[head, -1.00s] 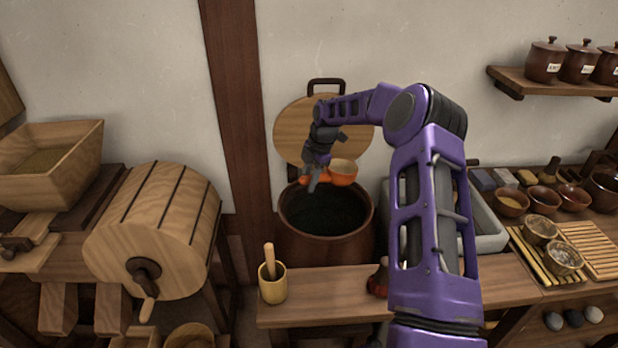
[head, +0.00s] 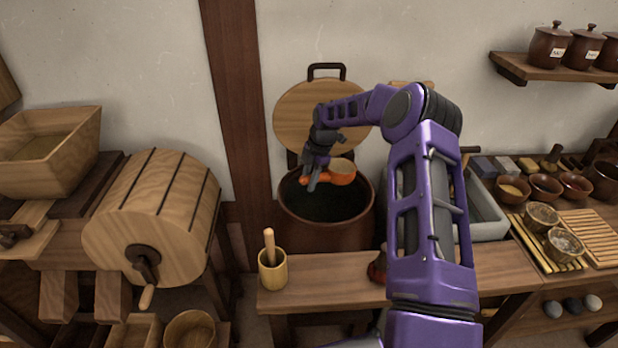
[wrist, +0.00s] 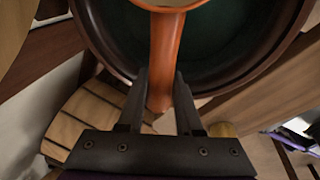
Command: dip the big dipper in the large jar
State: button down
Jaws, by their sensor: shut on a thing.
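The big dipper (head: 342,172) is an orange gourd scoop with a pale open bowl. My gripper (head: 313,184) is shut on its orange handle, and the wrist view shows the handle (wrist: 166,50) running between the two fingers. Most of the bowl is cut off at the top of that view. The large jar (head: 328,236) is dark brown, with a wide open mouth and a dark greenish interior. In the head view the dipper overlaps the back part of the mouth; its exact height against the rim is hard to tell. The jar's rim also shows in the wrist view (wrist: 93,45).
A round wooden lid (head: 300,105) stands behind the jar against the wall. A wooden bench (head: 345,280) with a small cup and pestle (head: 272,268) is in front. A wooden drum (head: 150,225) stands left; a grey stone trough (head: 487,222) is right, partly behind my arm.

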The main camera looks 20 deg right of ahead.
jog(key=s+d+b+x, duration=0.1)
jog(key=b+x, duration=0.4)
jog(key=x, duration=0.5)
jog(key=shift+s+d+f+b, duration=0.2)
jog(key=shift+d+f+b, duration=0.15)
jog(key=shift+d, duration=0.1)
dwell(0.7)
jog(key=shift+f+b, duration=0.3)
jog(key=shift+b, duration=0.05)
dwell(1.2)
jog(key=shift+r, duration=0.1)
dwell(3.4)
